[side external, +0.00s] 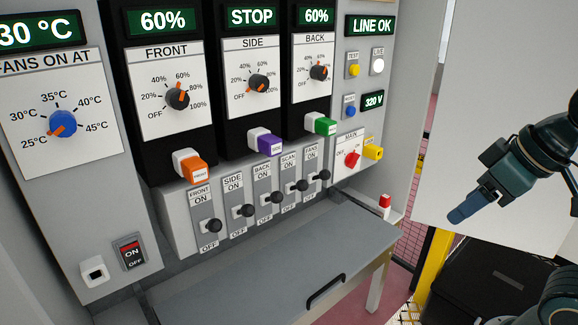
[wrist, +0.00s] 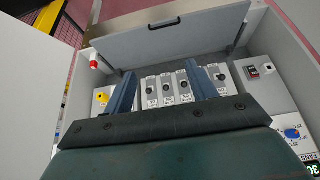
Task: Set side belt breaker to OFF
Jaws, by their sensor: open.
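The side belt breaker (side external: 246,210) is a black-knobbed lever on a grey plate, second from left in the breaker row under the dials. Its plate reads ON at the top and OFF at the bottom. Its knob sits level with its neighbours' knobs, but its exact position is hard to tell. The SIDE display (side external: 253,16) above reads STOP. My gripper (side external: 468,206) is open and empty, in the air well right of the panel. In the wrist view its fingers (wrist: 160,84) point toward the breaker row, and the right finger appears to hide the side breaker.
Neighbouring levers are close: front (side external: 213,226), back (side external: 278,197), scan (side external: 302,186) and fans (side external: 324,175). Orange (side external: 195,171), purple (side external: 271,144) and green (side external: 325,126) plugs jut out above. A grey lid with a handle (side external: 326,291) extends below the row.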

